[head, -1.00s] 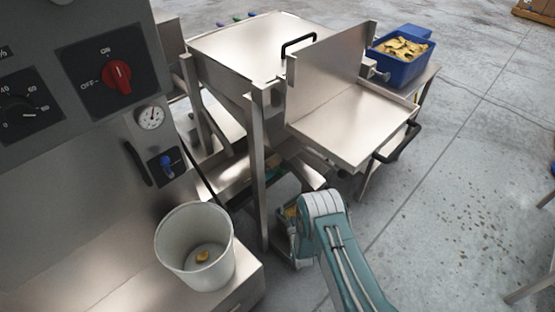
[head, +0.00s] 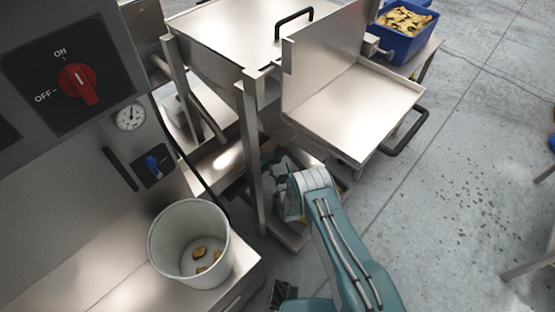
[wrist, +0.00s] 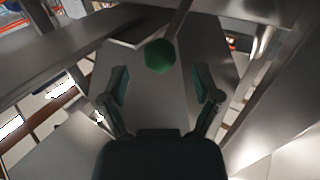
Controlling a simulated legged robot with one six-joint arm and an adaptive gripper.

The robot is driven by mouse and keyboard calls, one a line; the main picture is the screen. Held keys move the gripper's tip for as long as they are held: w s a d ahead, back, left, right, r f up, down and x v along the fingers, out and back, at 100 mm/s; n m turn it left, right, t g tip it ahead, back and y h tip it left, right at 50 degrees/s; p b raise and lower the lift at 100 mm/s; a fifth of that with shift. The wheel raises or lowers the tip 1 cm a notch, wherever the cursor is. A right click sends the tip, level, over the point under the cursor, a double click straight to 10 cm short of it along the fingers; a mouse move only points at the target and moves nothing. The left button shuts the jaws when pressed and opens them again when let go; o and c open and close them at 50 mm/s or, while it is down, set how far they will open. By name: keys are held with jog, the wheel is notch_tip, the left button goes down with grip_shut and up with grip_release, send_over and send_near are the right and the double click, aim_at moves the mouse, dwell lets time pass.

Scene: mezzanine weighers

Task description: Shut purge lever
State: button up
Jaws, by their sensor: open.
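In the wrist view a green round knob (wrist: 160,56) sits at the end of a thin bar under the steel frame. It looks like the end of a lever, but I cannot tell which lever. My gripper (wrist: 162,76) is open, with one finger to each side of the line to the knob. The knob shows just beyond the fingertips, and no contact is visible. In the head view my arm reaches in beneath the steel hopper (head: 230,35), and my fingers are mostly hidden there.
Steel legs (head: 252,165) and a tray with a black handle (head: 405,132) stand close around my arm. A white bucket (head: 163,262) holding a few yellow pieces is at left front. A blue crate (head: 400,45) stands at the back.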

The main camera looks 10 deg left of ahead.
aim_at(278, 163)
jog(key=shift+x, duration=1.25)
jog(key=shift+w+a, duration=0.2)
jog(key=shift+w, duration=0.45)
grip_shut()
